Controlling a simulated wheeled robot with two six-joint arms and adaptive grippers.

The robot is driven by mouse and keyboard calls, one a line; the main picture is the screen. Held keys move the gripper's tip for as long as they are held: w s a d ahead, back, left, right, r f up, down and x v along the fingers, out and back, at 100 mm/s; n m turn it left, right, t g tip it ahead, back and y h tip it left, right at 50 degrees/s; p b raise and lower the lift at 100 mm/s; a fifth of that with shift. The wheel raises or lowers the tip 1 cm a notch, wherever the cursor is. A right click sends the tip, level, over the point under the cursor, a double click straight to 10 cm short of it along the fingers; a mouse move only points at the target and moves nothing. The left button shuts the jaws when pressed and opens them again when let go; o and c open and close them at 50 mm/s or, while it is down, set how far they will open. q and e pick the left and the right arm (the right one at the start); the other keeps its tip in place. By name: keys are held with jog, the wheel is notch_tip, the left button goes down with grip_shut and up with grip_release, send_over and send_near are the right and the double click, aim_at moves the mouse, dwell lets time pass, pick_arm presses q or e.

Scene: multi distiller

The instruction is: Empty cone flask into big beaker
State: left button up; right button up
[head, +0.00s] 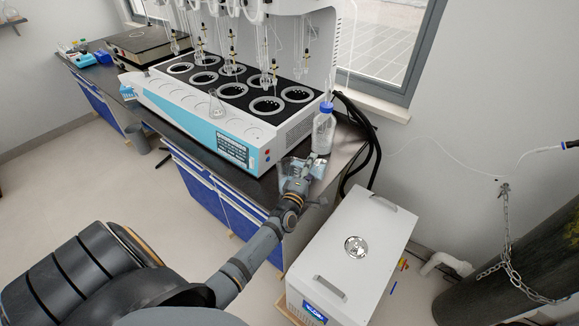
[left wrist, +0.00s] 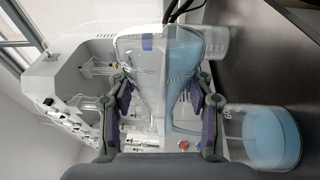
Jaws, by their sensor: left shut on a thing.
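My left gripper (head: 298,172) is at the bench's front right corner, beside the distiller. In the left wrist view its fingers (left wrist: 160,100) are shut on the clear cone flask (left wrist: 150,68), which lies sideways in that turned picture and narrows between the fingers. The flask is hard to make out in the head view. The big beaker (left wrist: 275,138), with graduation marks and pale blue liquid, stands on the bench close to the gripper. It also shows faintly in the head view (head: 318,167). Whether the flask's mouth is over the beaker, I cannot tell. My right gripper is not in view.
A blue-capped bottle (head: 323,130) stands just behind the gripper. The distiller (head: 225,135) fills the bench to the left, with another small flask (head: 216,106) on it. A white box unit (head: 352,250) stands on the floor at the right. Black hoses (head: 373,135) hang behind the bench end.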

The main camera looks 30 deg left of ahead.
pick_arm(q)
jog(key=shift+a+r+n+p, duration=0.2)
jog(key=shift+r+n, duration=0.2)
jog(key=shift+n, duration=0.35)
jog(key=shift+a+r+n+p, duration=0.1)
jog(key=shift+r+n+p, duration=0.1)
jog(key=shift+r+n, duration=0.4)
dwell(1.9)
